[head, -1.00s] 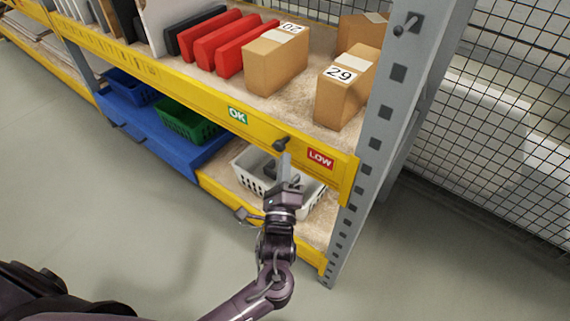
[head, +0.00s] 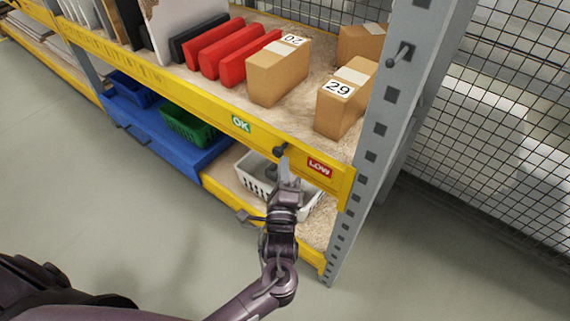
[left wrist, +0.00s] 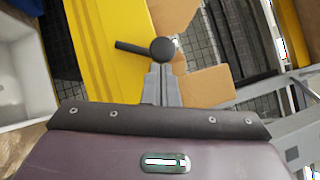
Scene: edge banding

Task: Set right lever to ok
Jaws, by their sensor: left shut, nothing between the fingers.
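The lever (head: 281,149) is a dark knob with a short dark rod on the yellow shelf beam (head: 205,104), between the green OK label (head: 241,124) and the red LOW label (head: 319,168). In the left wrist view the lever's round knob (left wrist: 162,49) sits just beyond my fingertips, with its rod pointing left. My left gripper (head: 285,170) is shut and empty, its tips right at the knob. I cannot tell whether they touch it. It hides part of the beam below the lever. My right gripper is not in view.
A second lever (head: 400,54) is on the grey post (head: 372,150) at right. Cardboard boxes (head: 275,75) and red cases (head: 215,50) stand on the upper shelf. A white basket (head: 250,172) sits below, behind my gripper. The floor at left is clear.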

